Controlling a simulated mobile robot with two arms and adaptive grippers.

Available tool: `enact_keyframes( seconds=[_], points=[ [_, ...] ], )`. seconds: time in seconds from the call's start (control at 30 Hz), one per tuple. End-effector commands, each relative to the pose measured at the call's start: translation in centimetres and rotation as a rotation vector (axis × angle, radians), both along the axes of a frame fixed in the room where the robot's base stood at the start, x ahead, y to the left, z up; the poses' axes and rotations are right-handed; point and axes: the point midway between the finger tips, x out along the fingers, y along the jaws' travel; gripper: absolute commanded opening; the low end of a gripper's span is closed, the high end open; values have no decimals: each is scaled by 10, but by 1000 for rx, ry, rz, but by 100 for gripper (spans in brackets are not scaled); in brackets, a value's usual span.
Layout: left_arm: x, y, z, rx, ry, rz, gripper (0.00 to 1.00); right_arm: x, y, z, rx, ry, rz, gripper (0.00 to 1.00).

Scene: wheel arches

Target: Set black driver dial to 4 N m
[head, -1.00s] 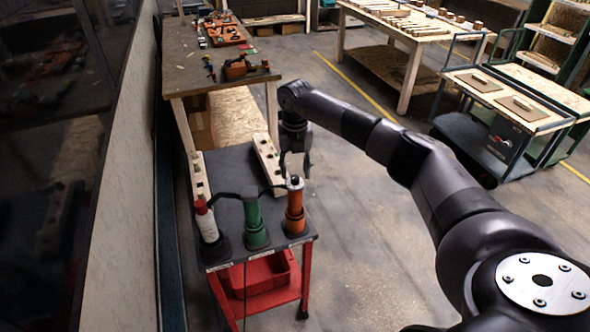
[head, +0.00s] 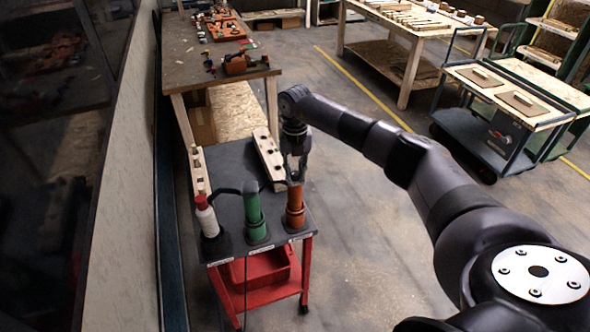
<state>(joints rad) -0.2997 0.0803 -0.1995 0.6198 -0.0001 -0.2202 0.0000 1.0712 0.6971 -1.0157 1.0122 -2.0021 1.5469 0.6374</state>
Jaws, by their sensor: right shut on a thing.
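Three upright tools stand in dark round holders along the front of a small cart (head: 228,182): a white one with a red band (head: 207,216), a green one (head: 253,212) and an orange one (head: 295,208). No driver with a plainly black body shows; a black one cannot be told apart here. My right gripper (head: 296,178) points down over the orange tool, with its fingers shut around the top end of it. The fingers hide that top, and any dial marks are too small to read. My left gripper is out of view.
Pale wooden blocks with dark holes lie on the cart at its right (head: 268,158) and left (head: 198,170) edges. A red bin (head: 262,284) sits on the shelf below. A workbench (head: 190,66) stands behind; the wall is close on the left.

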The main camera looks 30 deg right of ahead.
Motion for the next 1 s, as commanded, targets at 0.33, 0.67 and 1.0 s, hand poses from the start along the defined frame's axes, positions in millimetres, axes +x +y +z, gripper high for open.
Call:
enact_keyframes(
  seconds=[0.33, 0.67, 1.0],
  points=[
    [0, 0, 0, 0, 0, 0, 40, 0, 0, 0, 0, -1, 1, 0],
    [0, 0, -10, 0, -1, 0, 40, 0, 0, -2, 0, -1, 83, 0],
    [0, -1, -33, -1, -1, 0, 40, 1, -1, -3, -2, -2, 355, 0]
  ],
)
